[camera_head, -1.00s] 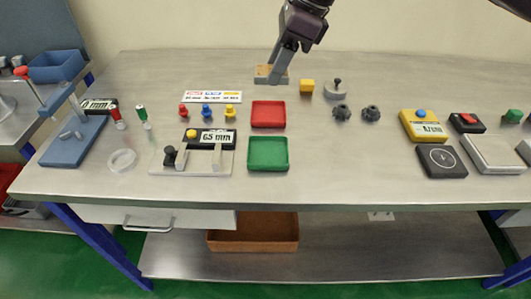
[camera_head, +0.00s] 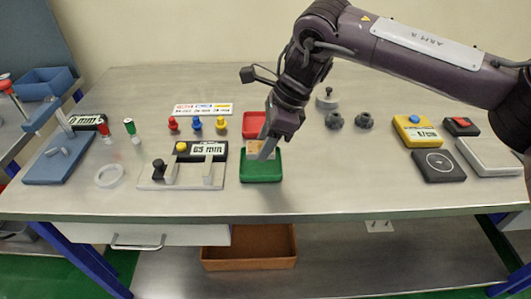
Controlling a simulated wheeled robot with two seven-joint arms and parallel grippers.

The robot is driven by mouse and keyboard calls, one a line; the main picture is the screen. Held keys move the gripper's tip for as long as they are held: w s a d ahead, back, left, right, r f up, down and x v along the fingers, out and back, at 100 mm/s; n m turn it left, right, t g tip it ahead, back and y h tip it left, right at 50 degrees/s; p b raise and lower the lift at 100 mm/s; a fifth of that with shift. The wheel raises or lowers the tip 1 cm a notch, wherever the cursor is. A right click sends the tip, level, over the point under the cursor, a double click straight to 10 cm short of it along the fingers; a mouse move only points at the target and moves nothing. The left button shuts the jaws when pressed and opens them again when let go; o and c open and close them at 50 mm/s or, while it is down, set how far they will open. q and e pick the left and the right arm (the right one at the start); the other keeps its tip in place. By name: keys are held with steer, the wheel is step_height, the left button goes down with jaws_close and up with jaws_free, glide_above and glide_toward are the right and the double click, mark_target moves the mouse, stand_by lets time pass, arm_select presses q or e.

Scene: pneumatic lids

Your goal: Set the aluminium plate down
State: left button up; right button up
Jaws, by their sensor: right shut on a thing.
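My right gripper (camera_head: 265,152) reaches down over the green tray (camera_head: 262,179) in the head view. It is shut on the aluminium plate (camera_head: 256,147), a small light tan square piece. The plate is over the back part of the green tray; I cannot tell whether it touches the tray. The fingers cover part of the plate. The red tray (camera_head: 252,123) lies just behind and is partly hidden by the gripper. My left gripper is not in view.
Left of the trays is a gauge reading 65 mm (camera_head: 208,150). Several coloured pegs (camera_head: 197,123) stand behind it. Dark knobs (camera_head: 334,120) and a yellow scale box (camera_head: 415,130) are on the right. The table front right of the green tray is clear.

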step_height(320, 180, down, 4)
steer(key=shift+r, duration=0.15)
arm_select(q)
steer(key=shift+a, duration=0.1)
arm_select(e)
steer(key=o, duration=0.7)
steer(key=shift+c, duration=0.2)
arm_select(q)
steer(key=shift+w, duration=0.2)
arm_select(e)
steer(key=shift+o, duration=0.4)
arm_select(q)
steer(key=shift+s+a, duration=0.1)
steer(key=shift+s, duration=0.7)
arm_select(e)
steer(key=v, duration=1.2)
